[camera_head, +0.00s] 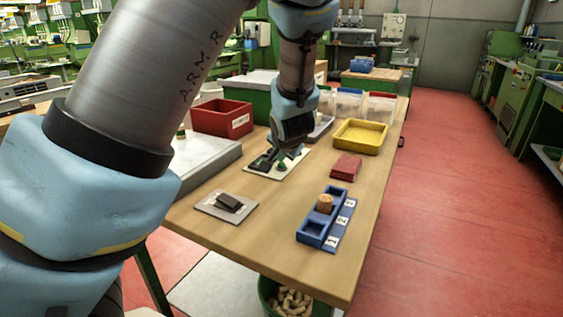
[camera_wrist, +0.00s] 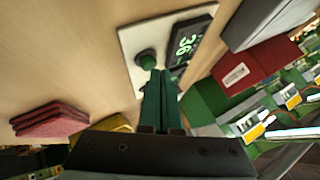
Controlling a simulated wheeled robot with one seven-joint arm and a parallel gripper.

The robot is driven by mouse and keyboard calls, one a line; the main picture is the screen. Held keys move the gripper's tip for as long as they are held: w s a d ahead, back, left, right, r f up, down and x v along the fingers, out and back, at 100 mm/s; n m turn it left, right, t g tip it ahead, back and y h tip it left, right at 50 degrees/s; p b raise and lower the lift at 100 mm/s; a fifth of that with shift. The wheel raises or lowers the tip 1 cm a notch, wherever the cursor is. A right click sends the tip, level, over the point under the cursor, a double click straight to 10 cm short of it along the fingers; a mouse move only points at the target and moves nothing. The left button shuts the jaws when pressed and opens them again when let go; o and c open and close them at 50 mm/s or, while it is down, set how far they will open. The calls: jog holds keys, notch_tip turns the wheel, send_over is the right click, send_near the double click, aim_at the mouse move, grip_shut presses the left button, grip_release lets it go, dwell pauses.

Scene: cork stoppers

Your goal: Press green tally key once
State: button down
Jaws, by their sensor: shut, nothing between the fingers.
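The green tally key (camera_wrist: 147,59) is a round button on a pale plate (camera_wrist: 131,49), beside a dark box with a lit green display (camera_wrist: 185,46) that seems to read 36. In the head view the key (camera_head: 283,166) shows just below my gripper (camera_head: 279,157). In the wrist view my gripper's green fingers (camera_wrist: 160,73) are shut together and empty, with their tips overlapping the edge of the key. I cannot tell whether they touch it.
A red bin (camera_head: 222,118), a yellow tray (camera_head: 361,137), red pads (camera_head: 346,167) and a blue numbered rack (camera_head: 311,233) with a cork (camera_head: 325,204) stand around the plate. A grey plate with a dark block (camera_head: 229,203) lies nearer. Bare wood (camera_head: 265,240) separates them.

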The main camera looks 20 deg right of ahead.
jog(key=shift+r+p, duration=0.45)
jog(key=shift+r, duration=0.05)
jog(key=shift+r, duration=0.1)
notch_tip(320, 180, up, 5)
jog(key=p, duration=0.6)
dwell(0.6)
